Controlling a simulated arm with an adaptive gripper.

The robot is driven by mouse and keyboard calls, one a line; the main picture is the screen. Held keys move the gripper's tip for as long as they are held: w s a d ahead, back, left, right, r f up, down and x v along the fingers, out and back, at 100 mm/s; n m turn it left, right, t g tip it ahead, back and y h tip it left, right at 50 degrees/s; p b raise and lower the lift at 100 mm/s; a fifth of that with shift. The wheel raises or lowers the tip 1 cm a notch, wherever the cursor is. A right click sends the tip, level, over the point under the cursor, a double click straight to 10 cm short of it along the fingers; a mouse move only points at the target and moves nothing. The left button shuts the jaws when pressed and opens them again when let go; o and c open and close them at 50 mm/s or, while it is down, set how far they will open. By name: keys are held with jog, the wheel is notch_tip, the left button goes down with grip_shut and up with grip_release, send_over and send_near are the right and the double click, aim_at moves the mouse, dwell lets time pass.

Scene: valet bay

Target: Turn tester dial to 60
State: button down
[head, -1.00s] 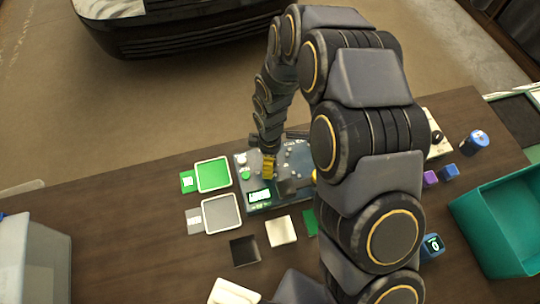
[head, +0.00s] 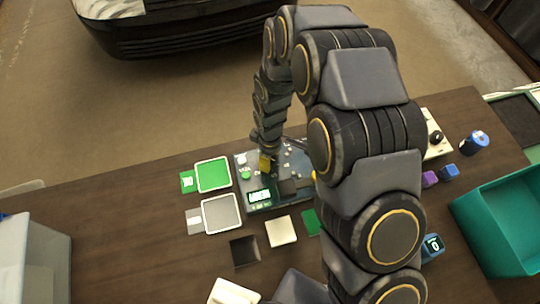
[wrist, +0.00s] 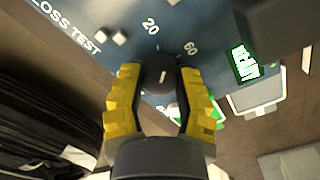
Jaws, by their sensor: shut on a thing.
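The tester (head: 290,168) is a blue-grey panel on the table, with a lit green display (head: 259,196). Its black round dial (wrist: 158,68) has a short white mark and sits below the printed numbers 20 and 60 in the wrist view. The mark is slightly tilted; I cannot tell for sure which number it points to. My gripper (wrist: 160,84) has its yellow fingers closed on opposite sides of the dial. In the head view my gripper (head: 265,161) is at the tester's left part, and the dial is hidden there.
A green-filled tray (head: 213,175) and a grey one (head: 221,213) lie left of the tester. A white square (head: 281,231) and a dark square (head: 245,251) lie in front. A teal bin (head: 505,222), blue and purple blocks and a blue cylinder (head: 475,142) are at right.

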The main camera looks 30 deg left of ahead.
jog(key=m, duration=0.4)
jog(key=shift+m, duration=2.2)
jog(key=c, duration=0.6)
grip_release()
jog(key=shift+c, duration=0.2)
notch_tip(320, 180, up, 12)
